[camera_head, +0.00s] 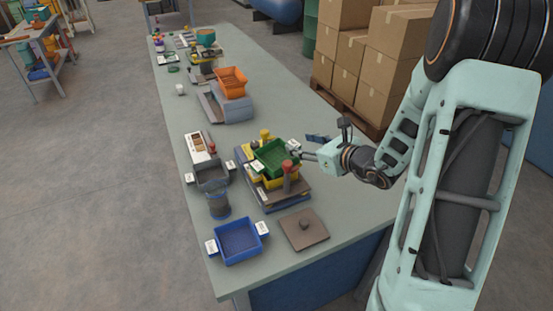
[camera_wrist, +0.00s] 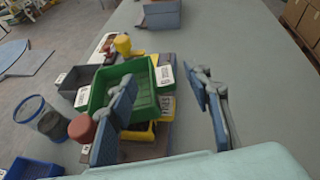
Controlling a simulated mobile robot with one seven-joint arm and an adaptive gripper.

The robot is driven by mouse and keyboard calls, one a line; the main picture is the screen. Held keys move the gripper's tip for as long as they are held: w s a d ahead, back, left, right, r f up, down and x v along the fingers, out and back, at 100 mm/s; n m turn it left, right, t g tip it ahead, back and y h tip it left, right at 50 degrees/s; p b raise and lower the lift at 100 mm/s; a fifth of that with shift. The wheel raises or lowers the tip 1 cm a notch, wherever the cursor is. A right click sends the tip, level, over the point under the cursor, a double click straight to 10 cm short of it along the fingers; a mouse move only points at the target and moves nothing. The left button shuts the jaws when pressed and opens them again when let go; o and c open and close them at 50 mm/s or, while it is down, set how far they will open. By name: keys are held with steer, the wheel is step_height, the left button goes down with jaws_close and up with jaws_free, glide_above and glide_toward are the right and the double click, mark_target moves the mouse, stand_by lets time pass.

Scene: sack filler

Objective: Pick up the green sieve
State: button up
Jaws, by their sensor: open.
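The green sieve (camera_head: 270,157) is a square, open-topped tray. It sits on a yellow and dark stand (camera_head: 277,197) near the middle of the bench in the head view. In the wrist view the green sieve (camera_wrist: 147,83) lies left of centre, with its inside visible and empty. My gripper (camera_head: 303,152) is at the sieve's right side in the head view. In the wrist view my gripper (camera_wrist: 163,92) is open and holds nothing. Its left finger covers part of the sieve's near side, and its right finger is over bare bench. I cannot tell whether a finger touches the sieve.
A red-topped post (camera_head: 287,177) stands close in front of the sieve, and a yellow knob (camera_head: 265,134) behind it. A blue tray (camera_head: 239,241), a mesh cup (camera_head: 218,204) and a brown lidded plate (camera_head: 304,229) are nearer. An orange basket (camera_head: 231,82) is farther back.

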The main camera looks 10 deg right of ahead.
mark_target(292, 143)
steer(key=shift+f+p+x, duration=0.2)
steer(key=shift+x, duration=1.1)
steer(key=shift+f+p+x, duration=0.2)
steer(key=shift+x, duration=1.1)
steer(key=shift+s+d, duration=0.15)
jaws_close()
